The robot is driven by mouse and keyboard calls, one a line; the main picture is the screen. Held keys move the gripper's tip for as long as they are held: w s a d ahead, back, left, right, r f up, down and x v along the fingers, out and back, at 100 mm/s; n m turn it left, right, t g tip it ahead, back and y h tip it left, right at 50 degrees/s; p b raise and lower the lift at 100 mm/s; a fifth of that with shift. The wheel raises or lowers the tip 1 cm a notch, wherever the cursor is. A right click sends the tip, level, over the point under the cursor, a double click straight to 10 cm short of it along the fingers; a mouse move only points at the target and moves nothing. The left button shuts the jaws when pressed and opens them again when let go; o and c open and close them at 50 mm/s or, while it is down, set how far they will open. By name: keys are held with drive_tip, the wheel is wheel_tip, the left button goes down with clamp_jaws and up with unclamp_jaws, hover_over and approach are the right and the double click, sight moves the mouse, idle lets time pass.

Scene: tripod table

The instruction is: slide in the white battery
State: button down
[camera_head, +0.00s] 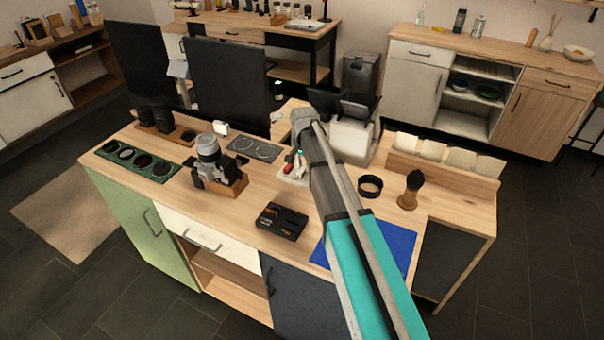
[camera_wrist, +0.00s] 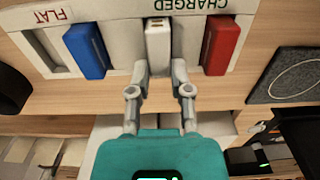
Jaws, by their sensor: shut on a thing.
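The white battery (camera_wrist: 158,48) stands in the wrist view between the blue battery (camera_wrist: 86,50) and the red battery (camera_wrist: 220,46), at a pale tray (camera_wrist: 118,38) marked FLAT and CHARGED. My gripper (camera_wrist: 159,74) has a finger on each side of the white battery and is shut on it. I cannot tell whether the battery is lifted off the tray. In the head view my arm hides the gripper and the white battery; part of the tray (camera_head: 284,179) shows left of the arm. A black device with bays (camera_head: 282,222) lies nearer the desk's front edge.
A camera on a wooden stand (camera_head: 213,165) is left of the tray. A black ring (camera_head: 370,186), a brush (camera_head: 410,190) and a blue mat (camera_head: 395,246) are to the right. Dark monitors (camera_head: 228,80) stand behind. Bare desk lies between the camera and the black device.

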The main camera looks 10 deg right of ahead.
sight(304, 167)
drive_tip(key=shift+r, duration=0.2)
drive_tip(key=shift+r+p, duration=2.8)
drive_tip(key=shift+p, duration=0.2)
drive_tip(key=shift+d, duration=0.1)
